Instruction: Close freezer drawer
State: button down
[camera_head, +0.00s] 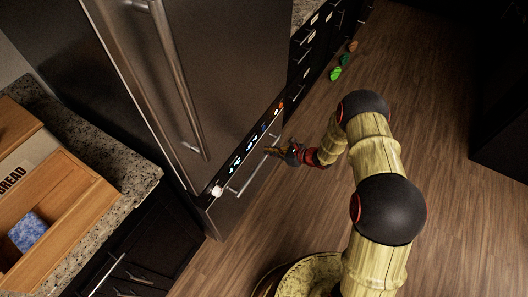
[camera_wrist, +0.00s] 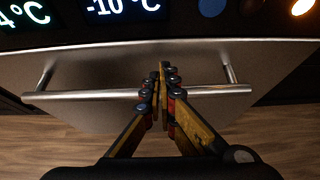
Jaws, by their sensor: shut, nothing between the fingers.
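The freezer drawer (camera_head: 224,212) is the low steel front of the refrigerator, below the lit display strip. Its bar handle (camera_head: 252,175) runs along the front. In the wrist view the drawer front (camera_wrist: 110,68) fills the middle, with its handle (camera_wrist: 75,95) crossing from left to right. My gripper (camera_head: 273,151) is at the drawer front, toward the handle's far end in the head view. In the wrist view my gripper (camera_wrist: 161,76) is shut and empty, with its fingers overlapping the bar near its middle. I cannot tell whether they touch it, or how far the drawer stands out.
The tall steel refrigerator door (camera_head: 190,70) rises above the drawer. A granite counter (camera_head: 125,165) with a wooden bread box (camera_head: 65,190) is at left. Small green items (camera_head: 336,73) lie beyond, near dark cabinets. The wood floor (camera_head: 440,130) at right is open.

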jog(key=p+v, duration=0.3)
jog(key=v, duration=0.7)
jog(key=shift+d+p, duration=0.2)
jog(key=shift+p, duration=0.1)
jog(key=s+a+r+n+g, duration=0.1)
jog(key=s+r+n+g, duration=0.25)
jog(key=s, duration=0.35)
jog(key=s+a+r+n+g, duration=0.2)
jog(key=s+n+g, duration=0.1)
jog(key=s+n, duration=0.3)
jog(key=s+d+r+n+t+h, duration=0.1)
jog(key=s+r+n, duration=0.4)
jog(key=r, duration=0.8)
jog(key=s+d+r+n+t+h, duration=0.2)
jog(key=s+d+r+n+h, duration=0.2)
jog(key=r, duration=0.9)
jog(key=s+d+r+n+t+h, duration=0.2)
jog(key=s+r+n+h, duration=0.3)
jog(key=s+r, duration=0.4)
notch_tip(320, 180, up, 5)
jog(key=shift+d+f+n, duration=0.15)
jog(key=shift+d+n, duration=0.5)
jog(key=c, duration=2.6)
grip_release()
